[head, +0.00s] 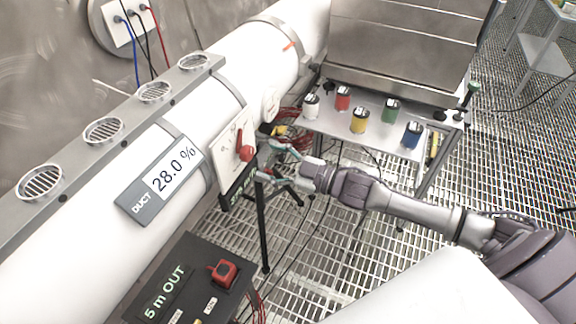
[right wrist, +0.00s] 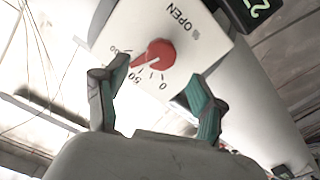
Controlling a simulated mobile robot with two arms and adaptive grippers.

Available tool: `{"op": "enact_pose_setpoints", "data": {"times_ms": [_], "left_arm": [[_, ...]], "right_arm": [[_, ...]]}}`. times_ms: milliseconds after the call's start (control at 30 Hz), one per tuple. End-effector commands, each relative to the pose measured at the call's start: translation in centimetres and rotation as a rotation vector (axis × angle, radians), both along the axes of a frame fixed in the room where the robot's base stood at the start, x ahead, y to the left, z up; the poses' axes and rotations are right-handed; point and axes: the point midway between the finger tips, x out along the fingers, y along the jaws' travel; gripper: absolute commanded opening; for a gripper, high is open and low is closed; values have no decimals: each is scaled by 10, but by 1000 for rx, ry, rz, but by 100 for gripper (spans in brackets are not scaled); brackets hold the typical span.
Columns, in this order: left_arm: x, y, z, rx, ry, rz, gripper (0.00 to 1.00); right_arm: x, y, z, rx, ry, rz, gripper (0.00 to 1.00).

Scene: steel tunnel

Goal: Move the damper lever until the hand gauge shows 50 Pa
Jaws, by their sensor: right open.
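The damper lever is red, with a round hub, on a white plate (head: 228,150) on the side of the white duct. In the head view the lever (head: 247,153) sits just left of my right gripper (head: 266,161). In the right wrist view the lever (right wrist: 160,53) points left and down, near the 50 mark of a scale; the plate (right wrist: 205,45) reads OPEN. My right gripper (right wrist: 158,77) is open, its fingers on either side below the lever, with no clear contact. A dark display (right wrist: 250,8) with green digits is cut off; I cannot read a hand gauge in Pa. My left gripper is not in view.
A duct display (head: 165,178) reads 28.0 %. A black box (head: 190,285) marked 5 m OUT has a red switch (head: 223,272). A small table (head: 330,122) with several coloured cans stands beyond my right arm. Cables hang near the black stand (head: 263,225).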

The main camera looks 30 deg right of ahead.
Motion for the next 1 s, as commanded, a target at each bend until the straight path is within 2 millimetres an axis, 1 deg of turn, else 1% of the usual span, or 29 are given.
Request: {"op": "enact_pose_setpoints", "data": {"times_ms": [33, 100, 300, 500, 1000], "left_arm": [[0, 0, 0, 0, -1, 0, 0], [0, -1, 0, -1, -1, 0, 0], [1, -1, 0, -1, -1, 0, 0], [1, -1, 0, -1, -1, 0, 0], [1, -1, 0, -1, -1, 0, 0]], "right_arm": [[-9, -7, -2, -1, 6, -1, 69], [-18, -14, -1, -1, 4, 1, 69], [-36, -27, -1, 0, 2, 0, 69], [-41, -32, 0, 0, 0, 0, 69], [-40, -33, -2, 0, 3, -6, 69]]}}
